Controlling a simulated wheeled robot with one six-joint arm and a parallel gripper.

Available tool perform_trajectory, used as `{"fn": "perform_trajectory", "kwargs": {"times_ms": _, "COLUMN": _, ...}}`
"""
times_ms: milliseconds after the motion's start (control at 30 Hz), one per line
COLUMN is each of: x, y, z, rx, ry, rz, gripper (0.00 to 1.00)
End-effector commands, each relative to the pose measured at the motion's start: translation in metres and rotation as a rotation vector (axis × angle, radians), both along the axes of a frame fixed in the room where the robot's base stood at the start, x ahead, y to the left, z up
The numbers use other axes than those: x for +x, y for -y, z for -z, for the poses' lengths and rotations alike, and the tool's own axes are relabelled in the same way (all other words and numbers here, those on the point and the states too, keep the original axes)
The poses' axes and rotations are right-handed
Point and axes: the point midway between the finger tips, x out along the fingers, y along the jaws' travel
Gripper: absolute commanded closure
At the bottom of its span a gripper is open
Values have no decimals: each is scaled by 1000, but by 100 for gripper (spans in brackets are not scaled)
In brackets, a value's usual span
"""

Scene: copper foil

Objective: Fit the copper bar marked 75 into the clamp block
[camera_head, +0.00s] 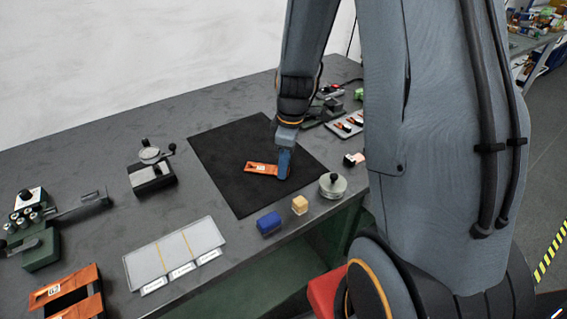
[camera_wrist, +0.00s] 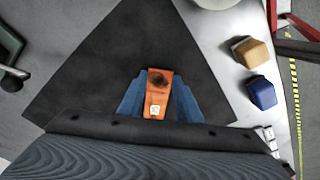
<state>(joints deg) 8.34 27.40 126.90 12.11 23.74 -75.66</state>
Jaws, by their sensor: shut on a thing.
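My gripper (camera_head: 284,170) is shut on a copper bar (camera_head: 260,168) over the black mat (camera_head: 225,160). The bar sticks out to the left of the fingers; its far end is hidden by them. In the wrist view the orange bar (camera_wrist: 158,82) lies between the two blue fingers of my gripper (camera_wrist: 158,92). It has a dark round patch at one end and a small white label at the other. The label's number is too small to read. I cannot tell whether the bar touches the mat, nor which fixture is the clamp block.
A dial fixture (camera_head: 151,175) stands left of the mat, and a green fixture (camera_head: 41,248) farther left. Copper pieces (camera_head: 68,292) lie at front left, near a white sorting tray (camera_head: 150,264). A blue block (camera_head: 269,223), wooden block (camera_head: 300,204) and round weight (camera_head: 333,186) line the front edge.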

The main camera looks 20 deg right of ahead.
Motion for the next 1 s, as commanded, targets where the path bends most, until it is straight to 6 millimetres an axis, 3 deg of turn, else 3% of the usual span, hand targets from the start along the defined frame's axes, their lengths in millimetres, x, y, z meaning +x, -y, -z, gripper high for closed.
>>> {"fn": "perform_trajectory", "kwargs": {"times_ms": 33, "x": 0, "y": 0, "z": -1, "rx": -1, "ry": 1, "rz": 0, "gripper": 100}}
{"fn": "perform_trajectory", "kwargs": {"times_ms": 67, "x": 0, "y": 0, "z": 0, "rx": 0, "ry": 0, "rz": 0, "gripper": 64}}
{"fn": "perform_trajectory", "kwargs": {"times_ms": 167, "x": 0, "y": 0, "z": 0, "rx": 0, "ry": 0, "rz": 0, "gripper": 50}}
{"fn": "perform_trajectory", "kwargs": {"times_ms": 567, "x": 0, "y": 0, "z": -8, "rx": 0, "ry": 1, "rz": 1, "gripper": 50}}
{"fn": "perform_trajectory", "kwargs": {"times_ms": 767, "x": 1, "y": 2, "z": -32, "rx": -1, "ry": 7, "rz": 0, "gripper": 50}}
{"fn": "perform_trajectory", "kwargs": {"times_ms": 1000, "x": -1, "y": 5, "z": -74, "rx": 0, "ry": 6, "rz": 0, "gripper": 50}}
